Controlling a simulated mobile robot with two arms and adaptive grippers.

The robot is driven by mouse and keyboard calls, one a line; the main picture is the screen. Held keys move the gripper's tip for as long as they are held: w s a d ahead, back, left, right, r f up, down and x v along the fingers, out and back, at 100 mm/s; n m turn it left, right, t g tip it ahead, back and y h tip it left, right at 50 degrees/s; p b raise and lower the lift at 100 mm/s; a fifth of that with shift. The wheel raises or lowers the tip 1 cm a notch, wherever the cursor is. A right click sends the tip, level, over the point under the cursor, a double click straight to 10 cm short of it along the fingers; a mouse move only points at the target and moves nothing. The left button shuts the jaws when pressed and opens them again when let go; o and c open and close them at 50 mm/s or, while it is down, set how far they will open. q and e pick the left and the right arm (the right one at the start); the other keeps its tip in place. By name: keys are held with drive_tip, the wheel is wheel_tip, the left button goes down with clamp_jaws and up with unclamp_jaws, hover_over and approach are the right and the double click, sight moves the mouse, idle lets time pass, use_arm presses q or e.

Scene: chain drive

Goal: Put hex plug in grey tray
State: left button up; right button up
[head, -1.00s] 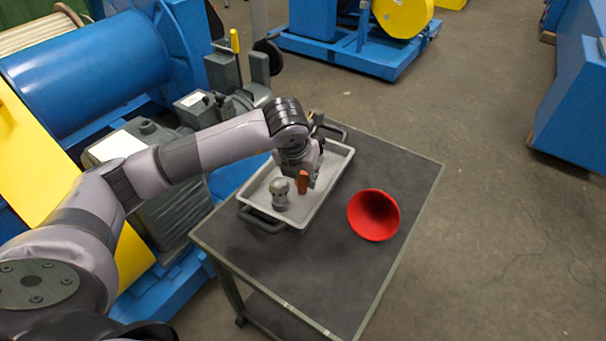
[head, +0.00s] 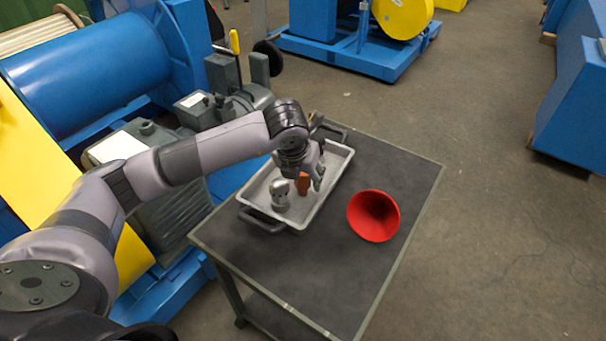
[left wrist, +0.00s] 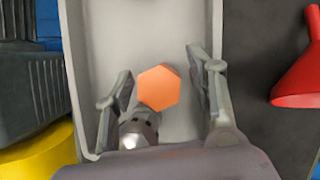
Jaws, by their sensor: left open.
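The hex plug is an orange hexagonal piece (head: 303,184) inside the grey tray (head: 318,206). In the left wrist view the plug (left wrist: 159,87) shows its hexagonal face over the tray floor (left wrist: 97,35). My left gripper (head: 307,179) is low over the tray, pointing down. In the left wrist view its fingers (left wrist: 160,78) are spread on either side of the plug, with a gap visible at the right finger. The plug's underside is hidden. My right gripper is not in view.
A silver-grey rounded part (head: 280,193) stands in the tray beside the plug. A red funnel (head: 373,215) lies on the dark cart top (head: 300,270), right of the tray. A grey machine (head: 150,150) is close on the left. The cart's front is clear.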

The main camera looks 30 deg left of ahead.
use_arm(q)
drive_tip(key=p+v, duration=0.2)
drive_tip(key=v, duration=1)
drive_tip(key=shift+r, duration=0.2)
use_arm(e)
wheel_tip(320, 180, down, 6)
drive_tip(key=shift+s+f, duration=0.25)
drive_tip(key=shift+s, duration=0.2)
